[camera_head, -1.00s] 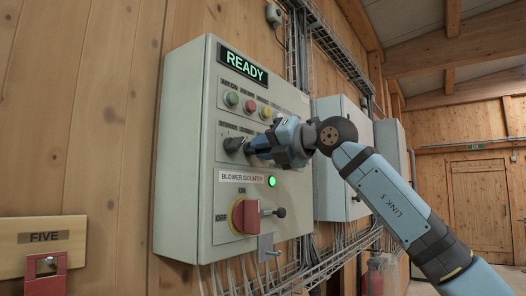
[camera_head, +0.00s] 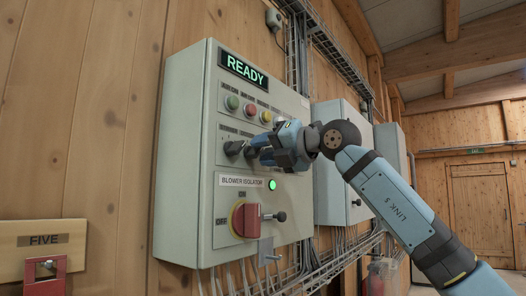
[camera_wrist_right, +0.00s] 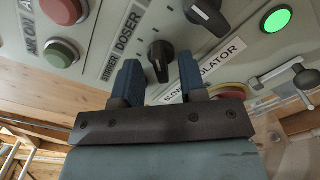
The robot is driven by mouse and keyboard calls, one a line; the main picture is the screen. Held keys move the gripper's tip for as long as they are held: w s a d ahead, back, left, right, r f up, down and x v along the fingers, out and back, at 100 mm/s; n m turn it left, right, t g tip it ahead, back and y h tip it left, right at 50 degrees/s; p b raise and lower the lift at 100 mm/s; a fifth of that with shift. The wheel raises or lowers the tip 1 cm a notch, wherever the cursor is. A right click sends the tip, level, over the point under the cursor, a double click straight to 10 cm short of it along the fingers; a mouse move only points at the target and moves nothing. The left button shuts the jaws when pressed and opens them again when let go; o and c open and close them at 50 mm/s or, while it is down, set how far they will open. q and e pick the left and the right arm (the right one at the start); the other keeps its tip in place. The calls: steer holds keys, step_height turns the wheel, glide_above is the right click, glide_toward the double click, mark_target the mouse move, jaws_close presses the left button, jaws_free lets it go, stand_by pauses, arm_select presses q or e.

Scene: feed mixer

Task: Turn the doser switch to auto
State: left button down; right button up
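The doser switch (camera_wrist_right: 160,58) is a black rotary knob beside the DOSER label in the right wrist view. It shows just ahead of and between the two blue fingertips of my right gripper (camera_wrist_right: 158,72). The fingers are apart, with no clear contact on the knob. In the head view my right gripper (camera_head: 261,152) is at the panel's row of black knobs, close to the right of a visible knob (camera_head: 251,150). Its fingers hide part of that row. The switch's set position is too small to read. My left gripper is not in view.
The grey control box (camera_head: 180,150) carries a READY display (camera_head: 244,69) and coloured buttons above the knobs. Below are a lit green lamp (camera_head: 272,184) and the red blower isolator handle (camera_head: 246,218). A second black knob (camera_wrist_right: 207,15) sits close by the doser switch.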

steer(key=b+v, duration=0.2)
steer(key=v, duration=1.1)
steer(key=shift+d, duration=0.2)
steer(key=shift+s, duration=0.1)
